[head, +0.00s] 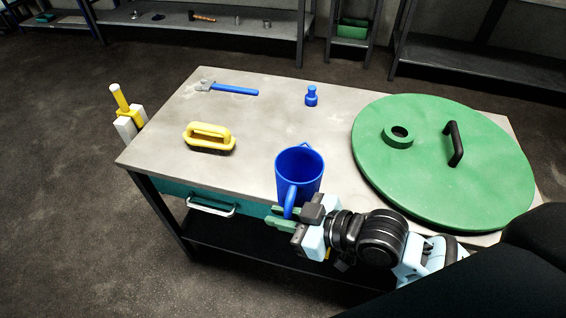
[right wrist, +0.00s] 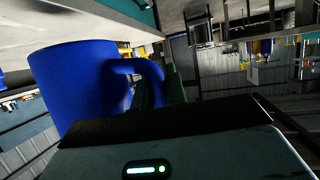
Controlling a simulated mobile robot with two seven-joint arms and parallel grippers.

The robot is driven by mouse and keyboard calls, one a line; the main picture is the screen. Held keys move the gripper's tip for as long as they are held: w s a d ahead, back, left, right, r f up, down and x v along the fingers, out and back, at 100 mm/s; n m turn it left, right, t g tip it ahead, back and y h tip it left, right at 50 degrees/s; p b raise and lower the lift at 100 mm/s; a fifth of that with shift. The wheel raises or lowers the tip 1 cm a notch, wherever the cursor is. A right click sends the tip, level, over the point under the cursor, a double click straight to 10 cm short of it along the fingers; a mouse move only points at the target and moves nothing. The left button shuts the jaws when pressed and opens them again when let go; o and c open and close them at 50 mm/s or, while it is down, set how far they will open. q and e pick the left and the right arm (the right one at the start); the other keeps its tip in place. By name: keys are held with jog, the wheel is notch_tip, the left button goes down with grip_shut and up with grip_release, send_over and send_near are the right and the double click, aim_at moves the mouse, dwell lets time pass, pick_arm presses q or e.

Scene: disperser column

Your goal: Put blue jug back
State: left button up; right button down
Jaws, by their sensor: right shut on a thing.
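The blue jug (head: 300,168) is upright at the front edge of the grey table (head: 180,130), its open top visible. Its handle faces my right gripper (head: 284,219), which is shut on the handle. In the right wrist view the jug (right wrist: 78,85) fills the left side, and its handle runs to the green fingers of the right gripper (right wrist: 160,88). I cannot tell whether the jug's base touches the table. My left gripper is not in view.
A large green round lid (head: 440,185) with a black handle covers the table's right side. The table's middle is clear. Shelves (head: 470,70) stand behind.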

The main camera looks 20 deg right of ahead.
aim_at(306, 174)
jog(key=w, duration=0.5)
jog(key=w+d+f, duration=0.1)
jog(key=w, duration=0.4)
jog(key=w+d+b, duration=0.1)
jog(key=w, duration=0.4)
jog(key=shift+w+f, duration=0.1)
jog(key=shift+f, duration=0.1)
jog(key=shift+w+d, duration=0.1)
jog(key=shift+w, duration=0.3)
jog(key=shift+f, duration=1.8)
jog(key=shift+f+b, duration=0.2)
jog(key=shift+b, duration=0.1)
jog(key=c, duration=1.4)
grip_release()
jog(key=shift+r, duration=0.2)
jog(key=v, duration=1.2)
jog(key=shift+s, duration=0.1)
